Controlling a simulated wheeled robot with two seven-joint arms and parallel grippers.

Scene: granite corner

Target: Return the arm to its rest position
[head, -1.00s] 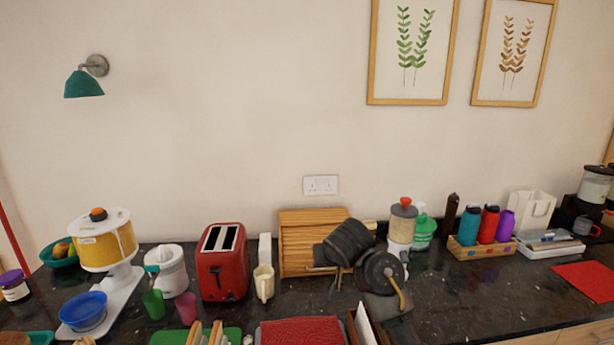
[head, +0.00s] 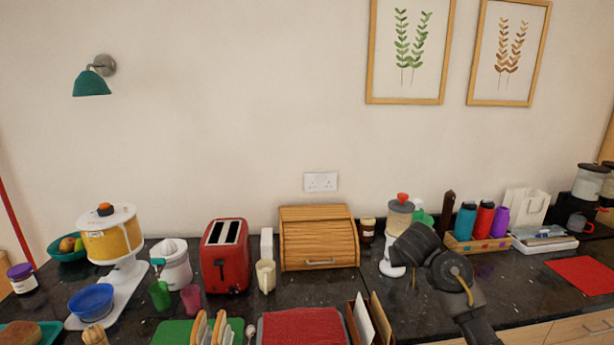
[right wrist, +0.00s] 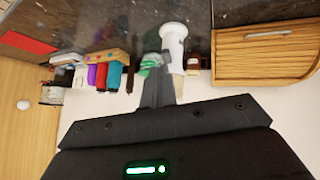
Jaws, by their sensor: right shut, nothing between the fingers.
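My right arm (head: 440,265) reaches up from the lower right over the counter, in front of the grey-topped white grinder (head: 398,220). Its fingers are hidden behind the arm in the head view. In the right wrist view the right gripper (right wrist: 158,84) is shut and empty, its fingers together. That view is upside down; the white grinder (right wrist: 174,42) and the wooden bread bin (right wrist: 262,52) appear beyond the fingers. My left gripper is not in view.
The wooden bread bin (head: 318,240) stands closed against the wall, with a red toaster (head: 226,262) left of it. A crate of bottles (head: 478,243) stands right of my arm. A red mat (head: 581,276) lies far right.

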